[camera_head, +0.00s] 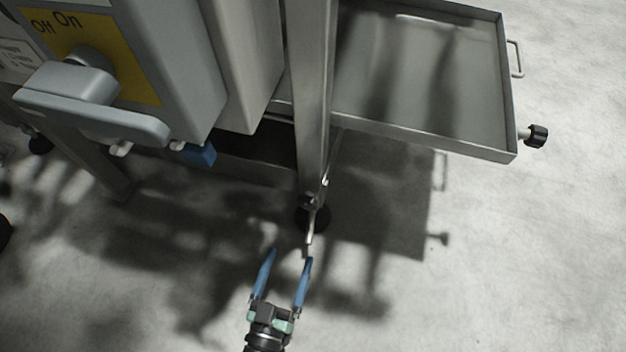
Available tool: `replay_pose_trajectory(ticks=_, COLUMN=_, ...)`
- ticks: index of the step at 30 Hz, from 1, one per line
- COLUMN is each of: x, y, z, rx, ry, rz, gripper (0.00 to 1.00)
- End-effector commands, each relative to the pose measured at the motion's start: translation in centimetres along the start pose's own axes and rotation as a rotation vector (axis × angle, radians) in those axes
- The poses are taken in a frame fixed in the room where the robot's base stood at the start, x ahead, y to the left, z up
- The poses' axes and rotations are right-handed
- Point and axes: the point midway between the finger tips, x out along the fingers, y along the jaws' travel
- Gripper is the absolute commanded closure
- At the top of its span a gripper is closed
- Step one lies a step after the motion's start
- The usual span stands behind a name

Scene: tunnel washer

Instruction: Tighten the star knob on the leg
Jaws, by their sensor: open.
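A steel leg (310,110) of the machine runs down the middle of the picture to a dark round foot (318,220) on the floor. A small dark knob-like part (306,201) sits low on the leg; it is too small and shaded to make out a star shape. A thin metal rod (310,236) shows just below it, toward my gripper. My gripper (291,256) has two blue fingers, open, pointing up toward the leg's foot. Its right fingertip is close to the rod's lower end; I cannot tell whether they touch. Nothing shows between the fingers.
A grey box with a yellow On/Off switch plate and large grey handle (95,105) stands at upper left. A metal tray (430,143) juts out at upper right, with a black knob (537,136) on its side. The floor (520,270) is clear at lower right.

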Motion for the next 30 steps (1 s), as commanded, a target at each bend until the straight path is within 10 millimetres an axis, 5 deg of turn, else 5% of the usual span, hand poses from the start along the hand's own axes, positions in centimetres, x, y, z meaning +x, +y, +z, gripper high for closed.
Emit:
replay_pose_trajectory(ticks=5, x=1.2, y=-0.1, z=0.2, rx=0.001, ry=0.002, rz=0.000, gripper=0.11)
replay_pose_trajectory(ticks=21, x=11.3, y=-0.1, z=0.3, rx=0.003, ry=0.003, rz=0.000, gripper=0.11)
replay_pose_trajectory(ticks=30, x=13.0, y=0.0, z=0.0, rx=0.001, ry=0.001, rz=-0.001, gripper=0.11)
